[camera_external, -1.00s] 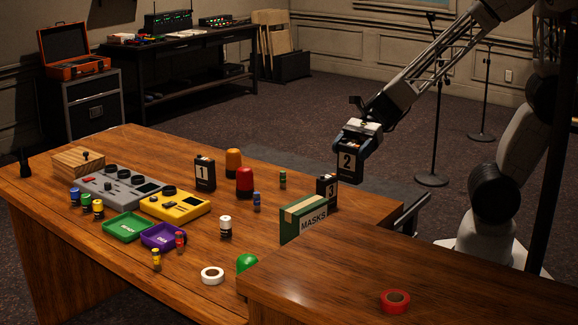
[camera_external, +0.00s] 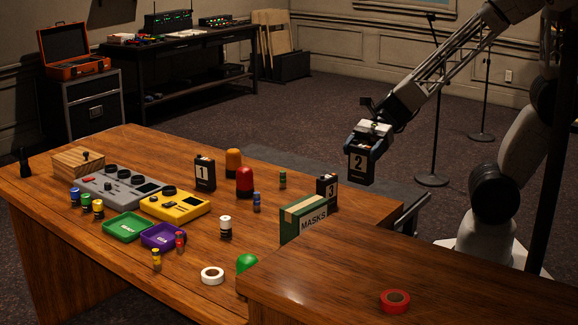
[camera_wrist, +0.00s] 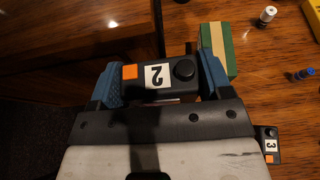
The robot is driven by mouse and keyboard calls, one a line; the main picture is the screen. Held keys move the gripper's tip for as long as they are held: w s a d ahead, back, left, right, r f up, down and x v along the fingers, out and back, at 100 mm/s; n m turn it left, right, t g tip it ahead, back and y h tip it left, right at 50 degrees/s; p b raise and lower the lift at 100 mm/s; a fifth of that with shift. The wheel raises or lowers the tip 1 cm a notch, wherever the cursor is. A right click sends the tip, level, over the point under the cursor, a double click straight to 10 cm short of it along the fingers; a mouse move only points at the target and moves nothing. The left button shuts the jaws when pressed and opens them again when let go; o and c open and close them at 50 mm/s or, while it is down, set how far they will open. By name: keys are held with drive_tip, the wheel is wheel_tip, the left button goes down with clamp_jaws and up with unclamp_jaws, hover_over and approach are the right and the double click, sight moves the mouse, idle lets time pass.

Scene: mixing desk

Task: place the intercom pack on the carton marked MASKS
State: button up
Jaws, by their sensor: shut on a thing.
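My gripper (camera_external: 366,143) is shut on the black intercom pack marked 2 (camera_external: 359,167), which hangs upright in the air beyond the desk's right end. In the wrist view the pack (camera_wrist: 152,78) sits between the two blue fingers (camera_wrist: 160,82), with its white number label, orange square and black knob showing. The green and tan carton marked MASKS (camera_external: 305,221) stands on the desk, below and left of my gripper. Its top, with a tan strip, is bare. In the wrist view the carton (camera_wrist: 226,52) is partly hidden behind a finger.
The pack marked 3 (camera_external: 327,190) stands right behind the carton. The pack marked 1 (camera_external: 205,174), a red beacon (camera_external: 244,182) and a white-topped bottle (camera_external: 225,229) stand further left. A raised desk part (camera_external: 440,290) with red tape (camera_external: 395,300) is in front.

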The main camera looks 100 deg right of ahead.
drive_tip(key=w+f, duration=0.1)
drive_tip(key=w, duration=1.4)
drive_tip(key=shift+f, duration=0.2)
drive_tip(key=shift+f, duration=0.15)
drive_tip(key=shift+f, duration=1.6)
drive_tip(key=shift+f, duration=0.15)
drive_tip(key=o, duration=1.1)
drive_tip(key=shift+v, duration=6)
